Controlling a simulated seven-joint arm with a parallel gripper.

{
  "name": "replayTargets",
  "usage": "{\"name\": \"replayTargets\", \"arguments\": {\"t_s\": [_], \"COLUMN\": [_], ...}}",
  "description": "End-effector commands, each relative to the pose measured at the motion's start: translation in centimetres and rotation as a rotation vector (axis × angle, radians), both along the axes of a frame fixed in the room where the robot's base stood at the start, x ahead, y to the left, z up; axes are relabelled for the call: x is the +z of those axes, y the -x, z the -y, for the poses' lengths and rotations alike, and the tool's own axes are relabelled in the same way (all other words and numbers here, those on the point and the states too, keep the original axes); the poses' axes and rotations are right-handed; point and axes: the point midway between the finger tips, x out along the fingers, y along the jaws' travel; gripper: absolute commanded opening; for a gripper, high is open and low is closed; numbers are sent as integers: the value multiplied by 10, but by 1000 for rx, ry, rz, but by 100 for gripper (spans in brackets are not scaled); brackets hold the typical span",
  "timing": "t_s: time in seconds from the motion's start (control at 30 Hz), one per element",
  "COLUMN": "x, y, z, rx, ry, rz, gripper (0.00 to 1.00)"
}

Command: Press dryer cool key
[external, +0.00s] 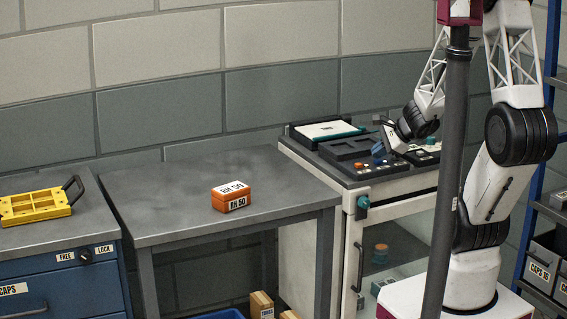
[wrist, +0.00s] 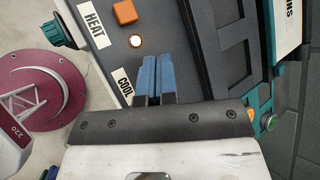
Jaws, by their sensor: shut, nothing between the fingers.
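No separate cool key shows; the spot beside the COOL label is covered by my fingers. My gripper (wrist: 154,72) is shut and empty, its blue fingers together over the panel right beside the COOL label. In the external view my gripper (external: 378,150) is low over the panel; contact cannot be told.
A teal knob (external: 363,202) sits on the cabinet's front corner. A white-and-teal unit (external: 328,130) lies at the panel's back. An orange RH 50 box (external: 232,197) stands on the grey table (external: 165,215), and a yellow tray (external: 35,207) is at far left.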

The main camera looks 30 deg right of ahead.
Motion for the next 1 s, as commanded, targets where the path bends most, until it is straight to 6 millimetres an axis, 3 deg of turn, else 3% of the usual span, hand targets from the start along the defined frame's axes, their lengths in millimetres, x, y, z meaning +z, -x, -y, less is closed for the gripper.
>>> {"name": "replayTargets", "arguments": {"t_s": [0.67, 1.0], "x": [-4, 7], "y": [0, 0], "z": [0, 0], "rx": [0, -1], "ry": [0, 0], "rz": [0, 1], "gripper": [0, 0]}}
